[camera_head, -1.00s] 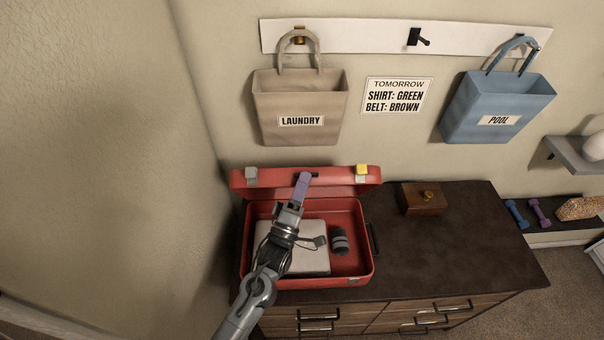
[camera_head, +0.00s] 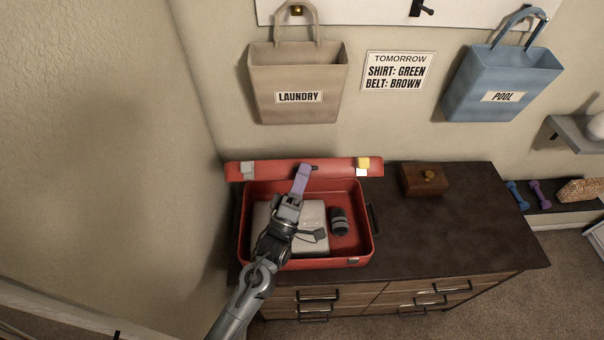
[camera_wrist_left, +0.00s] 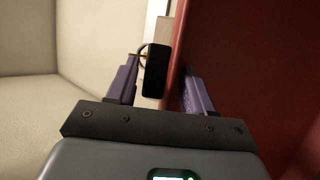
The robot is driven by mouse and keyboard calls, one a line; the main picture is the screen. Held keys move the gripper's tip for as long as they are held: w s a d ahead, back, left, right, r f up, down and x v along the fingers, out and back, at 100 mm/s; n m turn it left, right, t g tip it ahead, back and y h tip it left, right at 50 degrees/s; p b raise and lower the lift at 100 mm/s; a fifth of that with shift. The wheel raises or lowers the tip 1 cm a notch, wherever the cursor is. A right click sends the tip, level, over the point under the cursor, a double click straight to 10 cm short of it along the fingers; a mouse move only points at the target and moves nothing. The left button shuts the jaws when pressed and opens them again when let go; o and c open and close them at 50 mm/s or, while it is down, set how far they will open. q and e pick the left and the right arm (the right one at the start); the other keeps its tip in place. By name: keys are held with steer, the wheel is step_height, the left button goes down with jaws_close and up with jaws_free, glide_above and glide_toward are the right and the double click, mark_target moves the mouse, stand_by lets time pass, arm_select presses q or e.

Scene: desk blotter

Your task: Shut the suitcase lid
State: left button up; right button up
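The red suitcase (camera_head: 366,232) stands open on the dresser in the head view. Its red lid (camera_head: 268,172) is raised along the back edge and also fills the right of the left wrist view (camera_wrist_left: 245,60). My left gripper (camera_head: 304,175) is at the middle of the lid. In the wrist view its purple fingers (camera_wrist_left: 160,90) are spread apart. The right finger is against or very near the lid; contact is unclear. A dark block (camera_wrist_left: 156,70) shows between the fingers, apparently not gripped. My right gripper is not visible.
The suitcase holds a pale folded item (camera_head: 262,222) and a dark roll (camera_head: 339,221). A wooden box (camera_head: 424,181) sits right of it on the dark dresser (camera_head: 450,228), whose right side is clear. Laundry (camera_head: 298,75) and pool (camera_head: 501,85) bags hang on the wall behind.

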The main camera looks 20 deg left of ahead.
arm_select(q)
steer(key=shift+f, duration=0.1)
steer(key=b+v, duration=0.2)
steer(key=v, duration=0.8)
steer(key=shift+s, duration=0.3)
steer(key=shift+a+f, duration=0.1)
steer(key=shift+f, duration=0.1)
steer(key=s+a+f+b, duration=0.2)
steer(key=s+f+b, duration=0.2)
steer(key=s+f, duration=0.3)
step_height(320, 180, down, 3)
steer(key=shift+s+a+r, duration=0.15)
steer(key=shift+a+r, duration=0.05)
steer(key=shift+a, duration=0.15)
stand_by(0.7)
